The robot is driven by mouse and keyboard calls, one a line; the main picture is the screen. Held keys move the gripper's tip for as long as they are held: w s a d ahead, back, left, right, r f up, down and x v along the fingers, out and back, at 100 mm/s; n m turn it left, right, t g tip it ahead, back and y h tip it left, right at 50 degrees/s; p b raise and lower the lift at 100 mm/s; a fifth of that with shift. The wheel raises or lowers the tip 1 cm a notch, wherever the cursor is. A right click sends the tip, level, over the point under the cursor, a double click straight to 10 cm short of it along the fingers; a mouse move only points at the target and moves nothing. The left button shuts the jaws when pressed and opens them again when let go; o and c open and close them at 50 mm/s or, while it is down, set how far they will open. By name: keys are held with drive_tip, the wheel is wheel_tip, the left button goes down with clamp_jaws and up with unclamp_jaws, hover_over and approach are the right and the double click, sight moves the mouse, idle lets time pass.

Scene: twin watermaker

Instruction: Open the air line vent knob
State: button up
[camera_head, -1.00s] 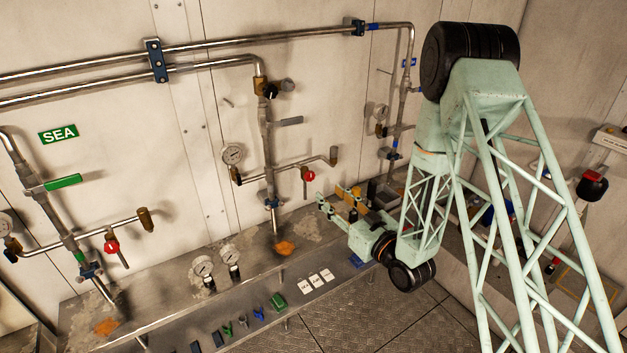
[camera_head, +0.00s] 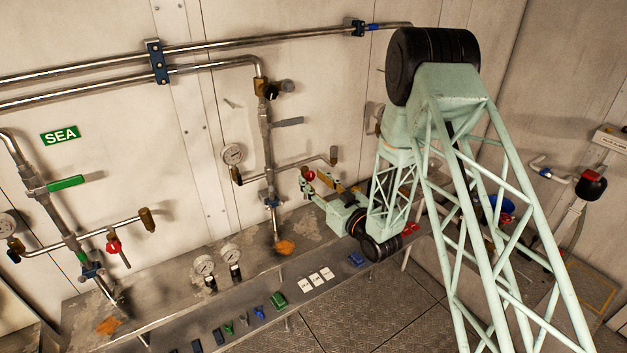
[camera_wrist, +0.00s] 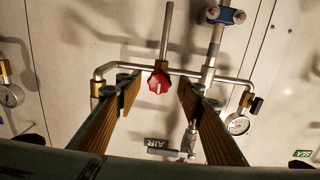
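The air line's red vent knob (camera_head: 308,174) sits on the horizontal branch of the middle pipe set; it also shows in the wrist view (camera_wrist: 158,83). An AIR label (camera_wrist: 165,143) is on the wall there, upside down in the wrist view. My gripper (camera_head: 320,183) is close to the knob in the head view. In the wrist view my gripper (camera_wrist: 160,90) is open, with its orange-padded fingers apart on both sides of the knob and a visible gap to each. How far the knob lies beyond the fingertips is hard to tell.
A vertical air pipe (camera_head: 265,135) and a gauge (camera_head: 233,154) stand left of the knob. A brass end fitting (camera_head: 333,155) is to its right. The bench (camera_head: 330,285) below holds gauges, cards and small parts. A SEA line (camera_head: 60,225) with another red knob (camera_head: 113,246) is farther left.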

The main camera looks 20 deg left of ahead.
drive_tip(key=shift+c, duration=0.2)
drive_tip(key=c, duration=0.8)
